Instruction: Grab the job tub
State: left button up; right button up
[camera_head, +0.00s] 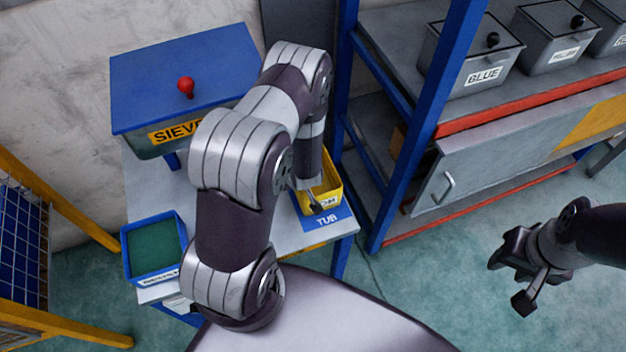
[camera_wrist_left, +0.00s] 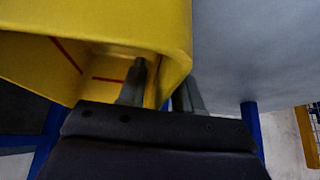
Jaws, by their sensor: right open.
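The yellow job tub (camera_head: 334,186) stands on the grey bench at the blue pad marked TUB (camera_head: 328,222); my left arm partly hides it. The tub also fills the upper left of the left wrist view (camera_wrist_left: 110,25). My left gripper (camera_wrist_left: 163,85) is at the tub's wall, with one finger inside the tub and the other outside. I cannot tell whether the fingers press on the wall. My right gripper (camera_head: 511,283) is open and empty, over the floor at the right, well away from the tub.
A blue-topped box marked SIEVE (camera_head: 215,70) with a red knob and a blue tray (camera_head: 153,270) with a green inside are on the bench. A blue-post rack (camera_head: 395,185) with lidded grey bins, one marked BLUE (camera_head: 470,70), stands right of the tub. Floor at right is clear.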

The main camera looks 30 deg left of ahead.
pick_arm(q)
jog(key=shift+f, duration=0.25)
dwell(0.4)
jog(key=shift+w, duration=0.1)
grip_shut()
